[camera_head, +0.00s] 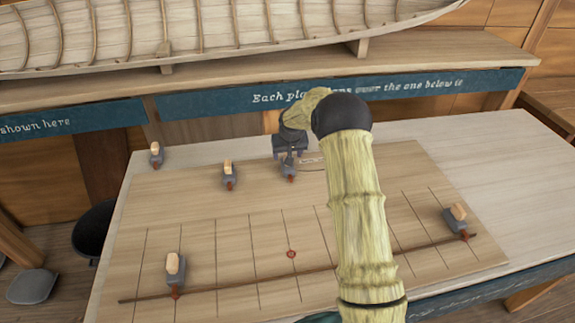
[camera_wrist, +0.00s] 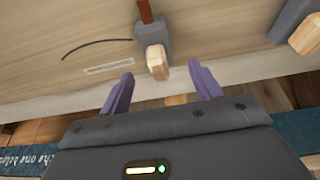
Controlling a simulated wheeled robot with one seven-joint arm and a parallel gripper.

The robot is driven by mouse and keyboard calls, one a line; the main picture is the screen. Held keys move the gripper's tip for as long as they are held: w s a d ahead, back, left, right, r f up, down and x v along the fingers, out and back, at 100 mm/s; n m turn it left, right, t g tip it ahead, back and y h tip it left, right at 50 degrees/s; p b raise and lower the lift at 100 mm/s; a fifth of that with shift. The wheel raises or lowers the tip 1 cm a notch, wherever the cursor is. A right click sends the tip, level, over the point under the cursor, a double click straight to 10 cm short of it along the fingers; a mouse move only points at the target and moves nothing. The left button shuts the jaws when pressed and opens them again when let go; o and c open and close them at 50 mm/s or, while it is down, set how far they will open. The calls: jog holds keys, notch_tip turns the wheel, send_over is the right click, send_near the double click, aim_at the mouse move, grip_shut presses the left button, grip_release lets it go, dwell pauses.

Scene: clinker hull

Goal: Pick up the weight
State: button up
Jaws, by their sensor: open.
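A small weight with a grey body, a pale wooden knob and a red-brown tip (camera_head: 290,171) lies on the drawing board under my gripper (camera_head: 287,156); the gripper hides part of it. The wrist view shows this weight (camera_wrist: 152,30) ahead of my gripper (camera_wrist: 160,72). The two purple fingers are apart, and the knob appears just beyond and between their tips. I cannot tell whether they touch it. Similar weights stand at the board's back left (camera_head: 229,178), far back left (camera_head: 156,157), front left (camera_head: 175,268) and right (camera_head: 458,220).
A thin dark batten (camera_head: 230,287) runs across the lined board (camera_head: 200,215), touched by the front-left and right weights. A small red ring mark (camera_head: 291,254) is on the board. Behind stand a lettered blue strip (camera_head: 200,103) and a shelf with a hull (camera_head: 270,25). Bare table (camera_head: 490,150) lies right.

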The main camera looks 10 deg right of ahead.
aim_at(288, 171)
jog(key=shift+p+x, duration=1.3)
jog(key=shift+x, duration=1.2)
jog(key=shift+s+d, duration=0.1)
grip_shut()
jog(key=shift+r, duration=0.1)
